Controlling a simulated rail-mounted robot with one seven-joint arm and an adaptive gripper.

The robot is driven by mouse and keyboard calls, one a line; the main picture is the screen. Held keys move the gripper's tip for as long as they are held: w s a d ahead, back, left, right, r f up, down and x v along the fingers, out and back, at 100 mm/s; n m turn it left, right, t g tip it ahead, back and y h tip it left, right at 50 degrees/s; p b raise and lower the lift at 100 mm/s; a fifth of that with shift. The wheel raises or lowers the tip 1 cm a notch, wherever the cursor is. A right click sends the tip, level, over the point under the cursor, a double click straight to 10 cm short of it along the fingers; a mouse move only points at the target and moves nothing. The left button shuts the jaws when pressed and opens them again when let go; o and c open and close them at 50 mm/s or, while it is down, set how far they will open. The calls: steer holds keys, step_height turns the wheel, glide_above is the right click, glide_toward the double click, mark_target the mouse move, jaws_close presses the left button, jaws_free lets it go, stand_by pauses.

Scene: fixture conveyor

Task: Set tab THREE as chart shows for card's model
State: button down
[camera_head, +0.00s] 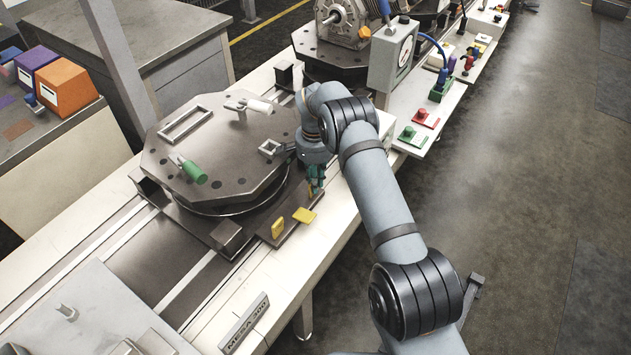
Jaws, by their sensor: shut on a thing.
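A grey octagonal fixture plate (222,160) sits on a round base on the conveyor. Two yellow tabs stand at the near edge of its carrier: one upright (278,228), one lying flatter (304,215). My gripper (316,188) points down at the carrier's right corner, to the right of these tabs. It is shut on a small yellowish piece there, likely another tab; the fingers hide most of it. No tab number is readable. I cannot make out a chart or a model card; a plate reading "MESA 300" (245,325) is on the conveyor's front edge.
The plate carries a green-handled clamp (191,169) and a white-handled clamp (252,106). A gauge box (392,55) and a red button (421,115) stand beyond my arm. Purple (37,62) and orange (66,86) boxes sit at left. The floor at right is clear.

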steer(key=c, duration=1.8)
jaws_free()
steer(key=shift+o, duration=0.4)
steer(key=shift+r, duration=0.1)
step_height(320, 180, up, 12)
step_height(320, 180, down, 12)
steer(key=shift+f, duration=0.1)
